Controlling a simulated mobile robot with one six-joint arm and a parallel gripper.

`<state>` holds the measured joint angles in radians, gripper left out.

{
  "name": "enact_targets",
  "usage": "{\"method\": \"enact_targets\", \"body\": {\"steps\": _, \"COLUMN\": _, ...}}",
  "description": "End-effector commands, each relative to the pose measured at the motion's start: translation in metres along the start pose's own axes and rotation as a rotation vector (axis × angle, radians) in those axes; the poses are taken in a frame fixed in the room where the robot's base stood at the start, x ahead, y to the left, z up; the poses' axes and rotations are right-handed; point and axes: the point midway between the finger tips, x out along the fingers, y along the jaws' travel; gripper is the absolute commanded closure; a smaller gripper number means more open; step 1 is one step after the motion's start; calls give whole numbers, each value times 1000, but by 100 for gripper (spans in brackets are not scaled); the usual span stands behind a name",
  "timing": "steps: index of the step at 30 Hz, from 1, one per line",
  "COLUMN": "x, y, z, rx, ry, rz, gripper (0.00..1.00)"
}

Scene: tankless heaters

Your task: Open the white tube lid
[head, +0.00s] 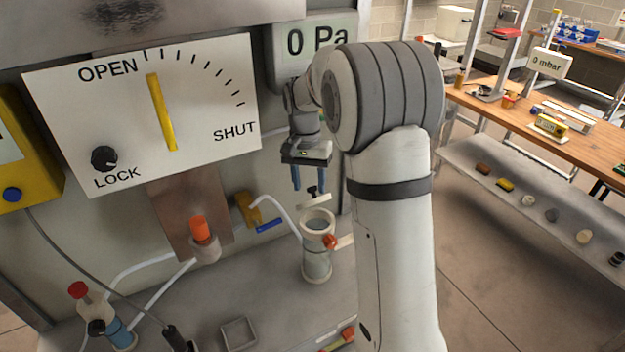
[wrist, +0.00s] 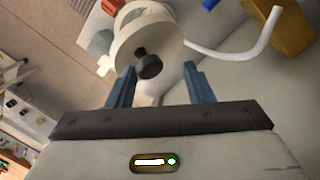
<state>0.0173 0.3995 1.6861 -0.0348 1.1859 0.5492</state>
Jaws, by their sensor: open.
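The clear tube (head: 317,262) stands upright on the grey bench, with a pale ring at its top. Its white lid (head: 318,200) with a black knob (head: 312,190) shows just above that ring; whether it touches the ring is hard to tell. In the wrist view the lid is a white disc (wrist: 128,42) with the black knob (wrist: 148,66) at its middle. My gripper (head: 309,182) is open, its blue fingers above the lid in the head view. In the wrist view my gripper (wrist: 158,76) has its fingertips either side of the knob, apparently apart from it.
An orange-red knob (head: 330,241) juts from the tube's side. A brass valve with a blue handle (head: 268,225) and a white hose (head: 277,207) are to its left. An orange-capped fitting (head: 200,228) stands further left. The panel (head: 145,110) rises behind.

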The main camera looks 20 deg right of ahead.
Motion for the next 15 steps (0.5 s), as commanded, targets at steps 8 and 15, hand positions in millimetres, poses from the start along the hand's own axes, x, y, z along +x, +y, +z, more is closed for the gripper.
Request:
{"method": "enact_targets", "body": {"steps": 8, "x": -42, "y": 2, "z": 3, "rx": 0, "ry": 6, "rz": -4, "gripper": 53}}
{"method": "enact_targets", "body": {"steps": 15, "x": -84, "y": 4, "z": 7, "rx": 0, "ry": 4, "rz": -4, "gripper": 53}}
